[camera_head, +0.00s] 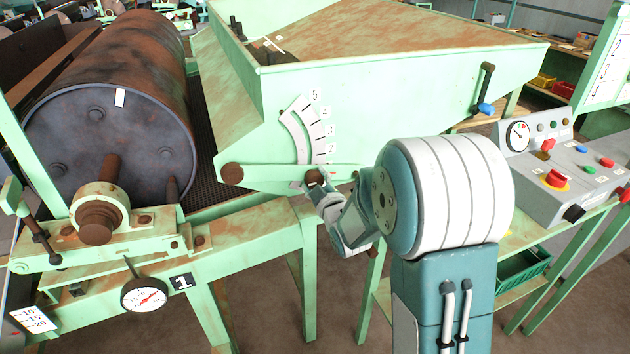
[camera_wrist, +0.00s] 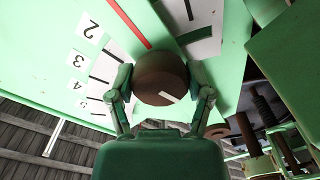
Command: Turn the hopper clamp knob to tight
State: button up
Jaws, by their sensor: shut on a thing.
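The hopper clamp knob (camera_wrist: 158,66) is a round, rusty brown knob with a short white mark near its lower edge in the wrist view. My gripper (camera_wrist: 161,78) has one finger on each side of it and is shut on it. In the head view the knob (camera_head: 314,176) shows small at the lower front of the pale green hopper (camera_head: 390,90), below the numbered scale. My gripper (camera_head: 322,196) reaches it from the lower right, and the fingertips are hard to make out there. A red line (camera_wrist: 128,22) lies on the panel above the knob in the wrist view.
A curved numbered scale (camera_head: 303,130) is on the hopper front. A green bar (camera_head: 270,172) runs beneath it. A large rusty drum (camera_head: 110,110) stands left, with a dial gauge (camera_head: 146,293) below. A blue-tipped lever (camera_head: 486,95) and a control box (camera_head: 565,165) are right.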

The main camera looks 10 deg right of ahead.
jog(key=m, duration=0.5)
jog(key=shift+m, duration=0.3)
jog(key=m, duration=0.9)
jog(key=shift+a, duration=0.1)
jog(key=m, duration=0.4)
jog(key=shift+m, duration=0.3)
jog(key=o, duration=1.1)
jog(key=shift+o, duration=0.2)
jog(key=shift+s, duration=0.1)
